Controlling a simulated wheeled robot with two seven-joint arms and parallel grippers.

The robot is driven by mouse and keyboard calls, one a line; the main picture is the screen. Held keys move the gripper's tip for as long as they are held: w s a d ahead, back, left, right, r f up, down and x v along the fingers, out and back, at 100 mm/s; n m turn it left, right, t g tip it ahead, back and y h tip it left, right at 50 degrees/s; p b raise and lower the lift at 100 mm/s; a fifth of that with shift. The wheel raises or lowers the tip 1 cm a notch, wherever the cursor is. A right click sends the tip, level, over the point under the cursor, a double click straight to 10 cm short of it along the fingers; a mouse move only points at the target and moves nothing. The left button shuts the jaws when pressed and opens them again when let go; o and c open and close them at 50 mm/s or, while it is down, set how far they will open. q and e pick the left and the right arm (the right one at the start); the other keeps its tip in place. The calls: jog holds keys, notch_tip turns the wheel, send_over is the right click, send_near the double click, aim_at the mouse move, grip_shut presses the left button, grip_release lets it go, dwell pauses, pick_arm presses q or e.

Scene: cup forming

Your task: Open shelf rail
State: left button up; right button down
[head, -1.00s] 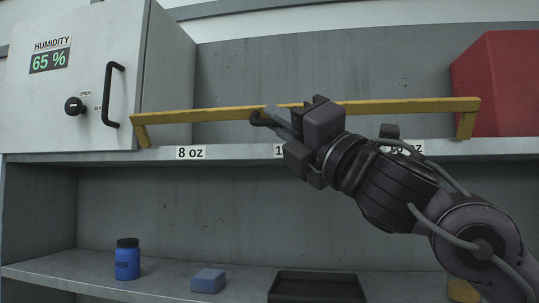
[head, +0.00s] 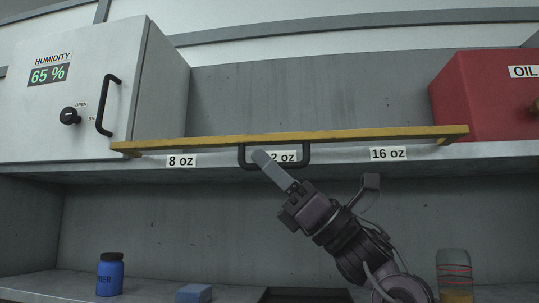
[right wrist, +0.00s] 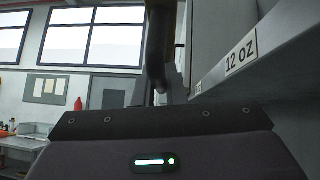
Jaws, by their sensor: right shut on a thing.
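The yellow shelf rail (head: 380,133) runs across the front edge of the upper shelf, tipped outward and low over the size labels. Its black handle (head: 306,154) hangs at its middle, over the 12 oz label. My right gripper (head: 265,160) comes up from below and is shut on the handle. In the right wrist view a dark bar, likely the handle (right wrist: 157,45), rises from the jaws beside the shelf edge. The fingertips partly hide the handle. My left gripper is not in view.
A white humidity cabinet (head: 60,110) stands left and a red oil box (head: 480,95) right on the upper shelf. The lower shelf holds a blue jar (head: 110,275), a blue block (head: 194,293), a dark tray (head: 305,295) and a clear container (head: 453,262).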

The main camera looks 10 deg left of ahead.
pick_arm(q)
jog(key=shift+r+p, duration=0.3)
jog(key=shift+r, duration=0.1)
pick_arm(e)
jog(key=shift+w+f+n+g+h, duration=0.2)
jog(key=shift+n+g+h, duration=0.05)
jog(key=shift+n+g, duration=0.65)
jog(key=shift+w+f+n+g+h, duration=0.15)
jog(key=shift+f+n+g+h, duration=0.1)
jog(key=shift+n+g, duration=0.65)
jog(key=c, duration=1.5)
grip_release()
jog(key=shift+a, duration=0.15)
